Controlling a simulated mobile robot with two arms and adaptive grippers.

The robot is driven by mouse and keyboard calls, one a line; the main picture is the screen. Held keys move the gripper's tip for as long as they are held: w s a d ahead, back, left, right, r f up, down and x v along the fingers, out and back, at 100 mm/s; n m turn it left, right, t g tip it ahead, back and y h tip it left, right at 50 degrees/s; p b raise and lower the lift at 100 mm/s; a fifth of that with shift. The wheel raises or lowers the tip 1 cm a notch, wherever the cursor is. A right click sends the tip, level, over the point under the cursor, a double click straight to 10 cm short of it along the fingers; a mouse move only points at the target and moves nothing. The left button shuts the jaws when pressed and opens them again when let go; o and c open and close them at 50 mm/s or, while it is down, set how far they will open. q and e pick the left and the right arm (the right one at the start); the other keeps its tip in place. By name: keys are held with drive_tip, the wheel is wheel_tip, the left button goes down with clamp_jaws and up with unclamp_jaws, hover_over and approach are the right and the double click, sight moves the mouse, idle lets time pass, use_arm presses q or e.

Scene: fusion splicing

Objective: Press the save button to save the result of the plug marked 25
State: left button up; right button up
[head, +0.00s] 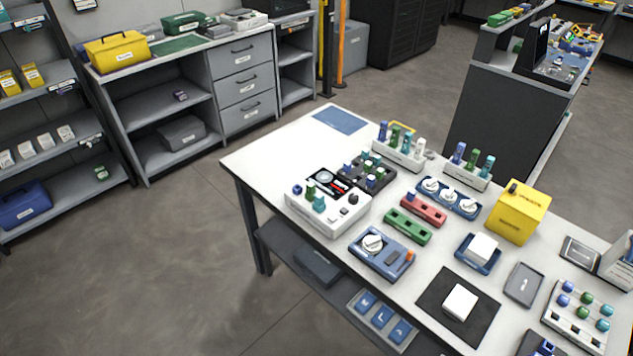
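Neither of my grippers shows in the head view. A white device box (322,222) stands at the near left part of the table, with a dark panel (326,183) on top. A blue plug (297,189), a green plug (311,191) and a teal plug (319,204) stand upright on it, and small dark and red parts show on its front right. The plug numbers are too small to read, and I cannot tell which button is marked save.
The white table (270,150) holds a dark plug block (375,166), plug racks (399,153), green and red trays, a blue dial tray, a yellow box (518,212) and a black mat (432,299). Free tabletop lies around the blue mat (340,120). Floor is open to the left.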

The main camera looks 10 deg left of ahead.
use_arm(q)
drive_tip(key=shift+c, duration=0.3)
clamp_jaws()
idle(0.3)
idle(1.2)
